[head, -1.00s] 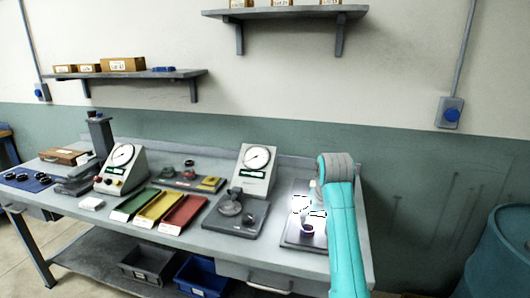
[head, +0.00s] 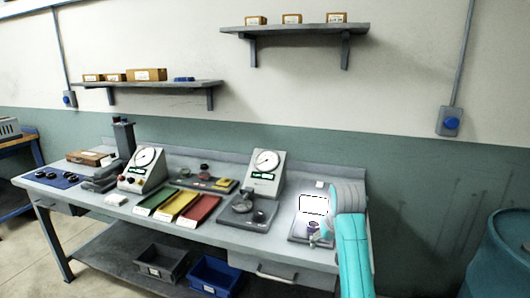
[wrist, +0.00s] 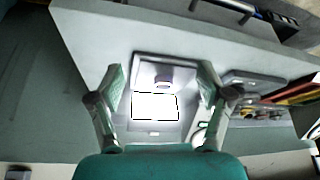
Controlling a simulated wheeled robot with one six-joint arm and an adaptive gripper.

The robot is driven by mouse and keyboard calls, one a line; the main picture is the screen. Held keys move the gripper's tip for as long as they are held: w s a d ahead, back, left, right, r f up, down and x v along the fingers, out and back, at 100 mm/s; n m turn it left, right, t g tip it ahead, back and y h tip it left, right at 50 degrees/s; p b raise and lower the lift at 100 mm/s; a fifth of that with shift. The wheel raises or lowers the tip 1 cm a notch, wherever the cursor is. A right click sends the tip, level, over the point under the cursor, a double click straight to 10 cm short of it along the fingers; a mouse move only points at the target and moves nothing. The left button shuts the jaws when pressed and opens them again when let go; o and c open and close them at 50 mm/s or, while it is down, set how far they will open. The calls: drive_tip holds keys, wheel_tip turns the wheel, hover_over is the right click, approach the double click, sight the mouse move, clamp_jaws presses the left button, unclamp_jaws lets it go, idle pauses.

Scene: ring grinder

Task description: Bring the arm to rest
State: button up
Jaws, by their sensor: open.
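My gripper (wrist: 161,70) is open and empty in the wrist view, its two fingers spread on either side of a grey plate (wrist: 145,62) on the bench. A small purplish ring-shaped part (wrist: 163,83) sits on that plate, between the fingers in the picture and apart from both. A bright white panel (wrist: 155,107) lies beside it. In the head view my turquoise arm comes down at the right end of the bench (head: 130,213). It partly hides the plate (head: 298,234) and most of my gripper. The ring-shaped part (head: 313,227) shows just left of the arm.
Left of the plate stand a dial gauge (head: 266,162) and a grey fixture (head: 243,204). Green, yellow and red trays (head: 202,210) lie further left. A blue barrel (head: 505,255) stands on the floor at the right. Shelves (head: 296,29) hang on the wall above.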

drive_tip(key=s+f+t, duration=0.1)
drive_tip(key=s+f, duration=0.3)
drive_tip(key=f, duration=0.8)
drive_tip(key=s+f+t, duration=0.4)
drive_tip(key=s+f, duration=1.4)
drive_tip(key=s, duration=0.3)
drive_tip(key=s+r+t, duration=0.2)
drive_tip(key=s+r, duration=0.1)
drive_tip(key=s, duration=1.8)
drive_tip(key=s+r+t, duration=0.3)
drive_tip(key=s+r, duration=1.1)
drive_tip(key=s, duration=0.1)
drive_tip(key=shift+s+r, duration=0.25)
drive_tip(key=shift+r, duration=0.15)
